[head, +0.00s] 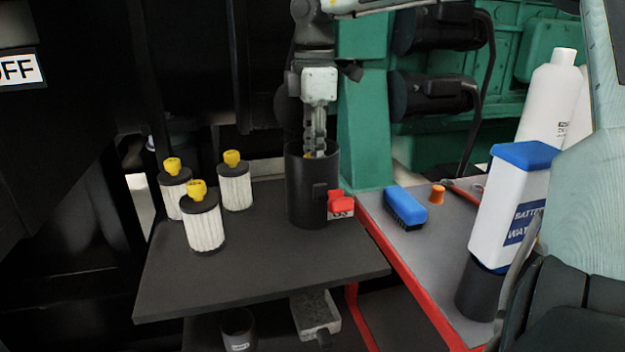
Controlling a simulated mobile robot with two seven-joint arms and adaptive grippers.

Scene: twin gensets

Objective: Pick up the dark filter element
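My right gripper (316,148) points straight down into the open top of a black cylindrical canister (308,200) on the dark shelf. A bit of yellow shows at its fingertips inside the rim, like the yellow knobs on the other filters. The canister wall hides the fingertip ends and the contents, so I cannot tell whether the fingers grip anything. No dark filter element is clearly visible. Three white pleated filters with dark caps and yellow knobs stand left of the canister: front (204,222), back left (174,190) and back right (235,186). My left gripper is out of view.
A red block (341,202) sits at the canister's right side. The shelf (270,270) is bare in front. On the red-edged grey surface are a blue brush (405,207), an orange cap (437,194), a blue-topped battery water bottle (505,210) and a white bottle (550,100).

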